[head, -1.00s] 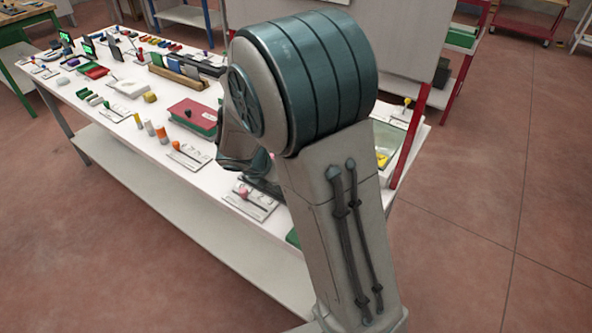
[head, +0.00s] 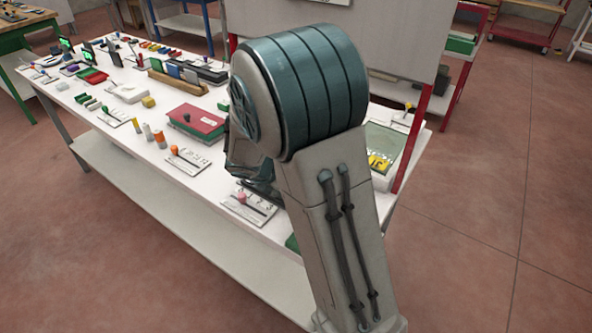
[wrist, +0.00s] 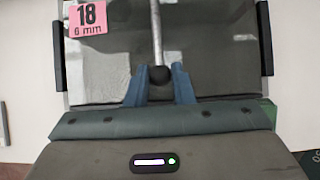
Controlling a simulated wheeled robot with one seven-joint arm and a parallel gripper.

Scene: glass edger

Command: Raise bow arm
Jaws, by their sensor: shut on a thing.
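In the wrist view, my gripper (wrist: 160,92) has its two blue fingers shut on a round black knob (wrist: 159,76). The knob is at the end of a thin grey rod (wrist: 156,30), which I take for the bow arm; it runs up out of the picture. Behind the rod lies a dark, glossy panel (wrist: 200,50) with a pink tag (wrist: 88,18) reading "18 6 mm". In the head view my own arm hides the gripper, the knob and the rod.
A long white table (head: 150,170) holds many small items, including a red-topped box (head: 196,121) and a pink-knobbed plate (head: 248,205). A red post (head: 411,140) stands there. Open floor lies to the right.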

